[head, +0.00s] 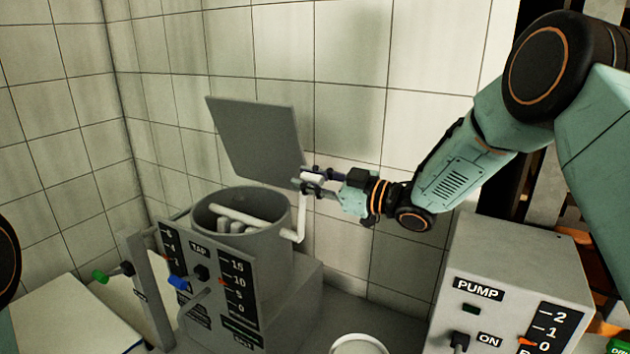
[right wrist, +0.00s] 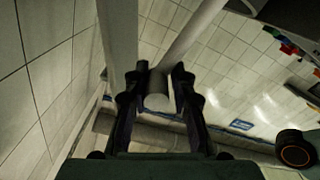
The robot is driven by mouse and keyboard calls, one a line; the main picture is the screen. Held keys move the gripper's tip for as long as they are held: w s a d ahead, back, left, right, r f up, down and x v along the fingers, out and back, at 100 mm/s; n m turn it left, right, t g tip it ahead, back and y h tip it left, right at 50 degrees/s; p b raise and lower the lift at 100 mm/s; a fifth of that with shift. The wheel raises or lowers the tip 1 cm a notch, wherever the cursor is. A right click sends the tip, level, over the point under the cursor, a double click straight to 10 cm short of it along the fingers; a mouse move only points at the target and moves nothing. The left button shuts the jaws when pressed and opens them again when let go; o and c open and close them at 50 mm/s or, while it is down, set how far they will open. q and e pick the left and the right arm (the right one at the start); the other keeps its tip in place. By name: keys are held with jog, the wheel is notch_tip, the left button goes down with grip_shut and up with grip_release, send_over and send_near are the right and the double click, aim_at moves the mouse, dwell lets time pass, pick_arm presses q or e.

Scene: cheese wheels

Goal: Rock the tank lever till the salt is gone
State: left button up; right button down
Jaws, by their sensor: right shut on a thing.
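The grey round tank (head: 282,197) stands open below the tiled corner, with pale bars (head: 240,215) inside it. No salt can be made out in it. The pale tank lever (head: 301,220) comes out of the tank's right side and bends upward. My right gripper (head: 310,180) is shut on the upper end of the lever, beside the raised grey lid (head: 255,140). In the right wrist view the fingers (right wrist: 157,92) sit on both sides of the lever's round grip (right wrist: 157,102). My left gripper is out of view.
A panel (head: 200,252) marked TAP with a scale and blue handle (head: 178,283) stands before the tank. A green-handled valve (head: 101,276) is at left. A grey PUMP box (head: 520,262) stands at right, and a white round rim (head: 358,344) lies between.

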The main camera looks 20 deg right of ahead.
jog(key=s+a+f+n+b, duration=0.1)
jog(key=s+a+n+b, duration=0.3)
jog(key=s+a+n, duration=0.1)
jog(key=shift+s+a+n+b, duration=0.3)
jog(key=shift+s+a+b, duration=0.1)
jog(key=shift+f, duration=0.15)
dwell(0.4)
jog(key=c, duration=1.5)
grip_release()
jog(key=shift+c, duration=0.2)
jog(key=o, duration=0.3)
jog(key=shift+d, duration=0.15)
jog(key=shift+o, duration=0.2)
